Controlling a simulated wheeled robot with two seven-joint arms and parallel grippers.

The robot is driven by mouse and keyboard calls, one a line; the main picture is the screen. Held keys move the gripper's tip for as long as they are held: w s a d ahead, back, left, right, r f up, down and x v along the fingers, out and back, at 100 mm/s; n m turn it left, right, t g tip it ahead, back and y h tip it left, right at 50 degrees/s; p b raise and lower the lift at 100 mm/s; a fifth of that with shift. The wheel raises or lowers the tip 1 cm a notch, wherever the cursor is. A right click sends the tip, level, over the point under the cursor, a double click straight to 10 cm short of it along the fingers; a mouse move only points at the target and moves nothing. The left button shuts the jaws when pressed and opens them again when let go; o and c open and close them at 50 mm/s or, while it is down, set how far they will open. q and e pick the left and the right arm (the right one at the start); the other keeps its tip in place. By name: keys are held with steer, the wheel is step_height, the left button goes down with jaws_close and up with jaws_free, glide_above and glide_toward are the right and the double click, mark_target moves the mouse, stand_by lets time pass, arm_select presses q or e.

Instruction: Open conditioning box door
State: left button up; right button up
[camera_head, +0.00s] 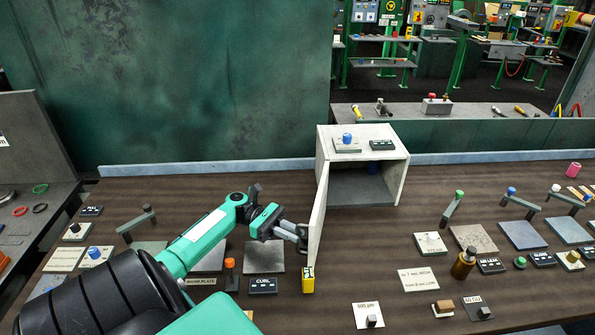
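The conditioning box (398,168) is a pale grey box standing at the back middle of the brown table. Its door (317,220) is hinged at the box's left side and stands swung wide out toward me, so the dark interior shows. A blue thing is partly visible inside, below the top. My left gripper (301,238) is at the door's outer face near its free edge, touching it or very close. Its fingertips and any handle there are too small to make out, so I cannot tell whether it grips. My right gripper is not in view.
A small yellow block (308,280) stands just below the door's near edge. A black CURL sign (263,286) and an orange-capped item (231,275) lie near my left arm. A brown bottle (464,263) and several plates fill the right side.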

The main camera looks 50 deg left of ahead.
arm_select(q)
steer(key=b+v, duration=0.4)
steer(key=v, duration=0.8)
